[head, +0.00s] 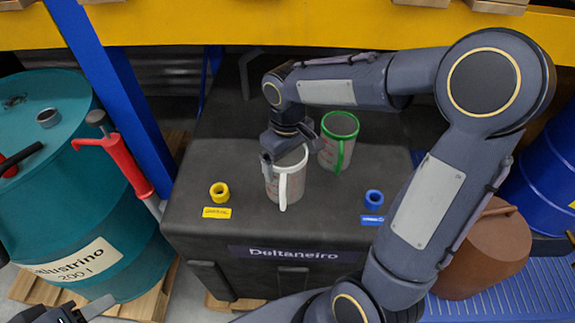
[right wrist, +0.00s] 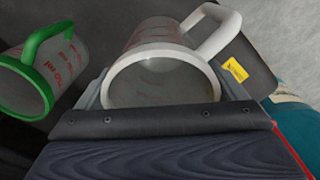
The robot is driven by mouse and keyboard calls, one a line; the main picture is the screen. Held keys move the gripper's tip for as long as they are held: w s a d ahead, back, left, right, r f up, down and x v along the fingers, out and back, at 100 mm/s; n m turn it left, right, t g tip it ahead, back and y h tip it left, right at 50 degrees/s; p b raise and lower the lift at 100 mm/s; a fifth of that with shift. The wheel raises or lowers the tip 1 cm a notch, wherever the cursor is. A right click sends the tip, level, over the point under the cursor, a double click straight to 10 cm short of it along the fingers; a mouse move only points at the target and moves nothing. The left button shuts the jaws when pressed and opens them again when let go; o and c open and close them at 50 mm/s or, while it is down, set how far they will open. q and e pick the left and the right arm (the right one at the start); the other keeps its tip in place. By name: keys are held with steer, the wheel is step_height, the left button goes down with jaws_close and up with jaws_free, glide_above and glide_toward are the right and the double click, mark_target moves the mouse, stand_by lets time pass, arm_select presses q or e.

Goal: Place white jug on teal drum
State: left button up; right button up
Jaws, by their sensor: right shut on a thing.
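The white jug (head: 271,184), a clear cup with red markings and a white rim and handle, is at the middle of the black case. My right gripper (head: 283,163) is shut on it near the rim. The jug's handle points to the front; I cannot tell whether its base touches the lid. In the right wrist view the jug (right wrist: 150,85) sits between the fingers, its mouth facing the camera. The teal drum (head: 50,230) stands at the left, with caps and a red-handled tool on its top. My left gripper (head: 75,312) is only partly in view at the bottom left.
A green-rimmed jug (head: 338,140) stands close behind the white one on the black case (head: 200,165). Yellow (head: 219,192) and blue (head: 373,198) rings lie in front. A blue post (head: 120,100) rises between case and drum. A yellow shelf beam (head: 250,25) crosses above.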

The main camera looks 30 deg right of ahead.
steer(key=f, duration=0.2)
steer(key=w+f, duration=0.1)
steer(key=f, duration=0.1)
steer(key=shift+d+f, duration=0.1)
steer(key=shift+d, duration=0.1)
steer(key=shift+s, duration=0.1)
steer(key=shift+f, duration=0.2)
steer(key=o, duration=1.1)
steer(key=shift+c, duration=0.2)
